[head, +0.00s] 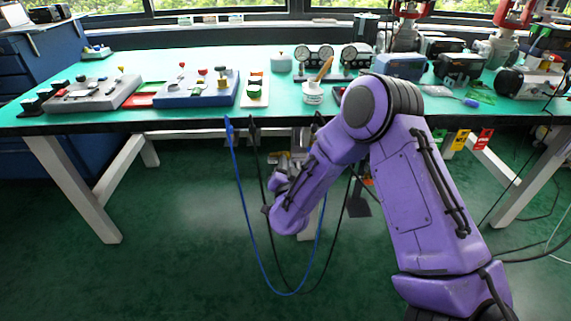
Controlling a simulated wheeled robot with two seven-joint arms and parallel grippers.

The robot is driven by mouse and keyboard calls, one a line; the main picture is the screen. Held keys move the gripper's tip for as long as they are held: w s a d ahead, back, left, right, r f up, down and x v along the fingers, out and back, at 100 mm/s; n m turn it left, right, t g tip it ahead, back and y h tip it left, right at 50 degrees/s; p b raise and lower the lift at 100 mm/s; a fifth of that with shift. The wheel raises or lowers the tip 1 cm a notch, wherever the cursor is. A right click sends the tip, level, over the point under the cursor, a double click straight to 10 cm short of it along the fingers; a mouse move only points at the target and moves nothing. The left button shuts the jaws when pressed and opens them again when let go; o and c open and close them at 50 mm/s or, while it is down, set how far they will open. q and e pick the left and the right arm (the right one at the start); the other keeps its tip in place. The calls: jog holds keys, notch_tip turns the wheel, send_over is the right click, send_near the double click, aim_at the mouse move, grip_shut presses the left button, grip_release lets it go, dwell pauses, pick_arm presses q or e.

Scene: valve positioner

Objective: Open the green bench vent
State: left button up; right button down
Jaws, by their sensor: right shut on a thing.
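My right arm comes in from the right and bends down in front of the bench. Its gripper (284,168) is below the bench's front edge, shut, with its fingers small and partly hidden. I cannot make out what it is shut on. No thing is plainly the green bench vent. A green piece shows on the blue block (196,92) on the bench, and a small green part sits on the pale plate (249,99) beside it. My left gripper is not in view.
The green-topped bench (170,66) runs across the view. A blue hose (243,213) and black hoses loop down in front near my right wrist. A white cup (313,92) stands near the front edge. The floor at left is clear.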

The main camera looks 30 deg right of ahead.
jog(key=m, duration=0.4)
jog(key=m+b, duration=0.1)
jog(key=m, duration=0.6)
jog(key=shift+s+f+m, duration=0.1)
jog(key=shift+f+m, duration=0.2)
jog(key=shift+m, duration=0.1)
jog(key=shift+b, duration=0.3)
jog(key=c, duration=1.2)
grip_release()
jog(key=v, duration=1)
jog(key=shift+s, duration=0.2)
jog(key=shift+a, duration=0.15)
